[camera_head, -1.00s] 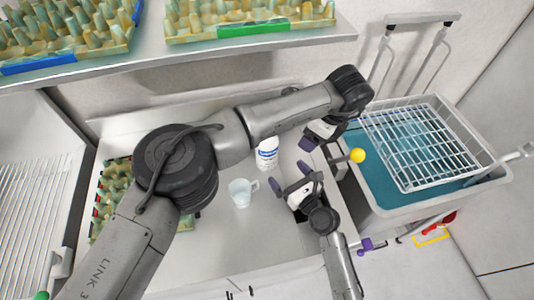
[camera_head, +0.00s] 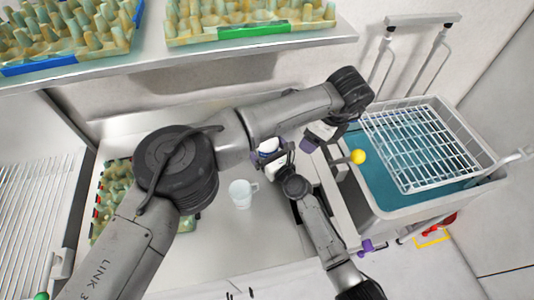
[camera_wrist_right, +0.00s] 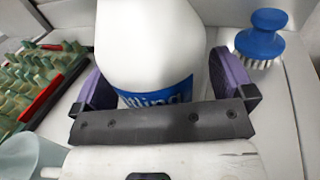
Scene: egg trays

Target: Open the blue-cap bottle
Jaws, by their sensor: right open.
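The white bottle with a blue label (camera_wrist_right: 152,60) stands upright between the two purple fingers of my right gripper (camera_wrist_right: 165,85) in the right wrist view. The fingers are open, one on each side of it. Its top is outside that view. In the head view the bottle (camera_head: 268,146) is partly hidden by my left arm and right gripper (camera_head: 272,158), and I see no cap. My left gripper (camera_head: 312,140) hangs just right of the bottle, apart from it; its jaw opening is unclear.
A clear cup (camera_head: 241,193) stands left of my right gripper. A blue brush (camera_wrist_right: 260,40) stands beyond the bottle at the right. An egg tray (camera_wrist_right: 35,80) lies to the left. A wire basket (camera_head: 425,140) sits over a blue tub at the right. A shelf with egg trays hangs above.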

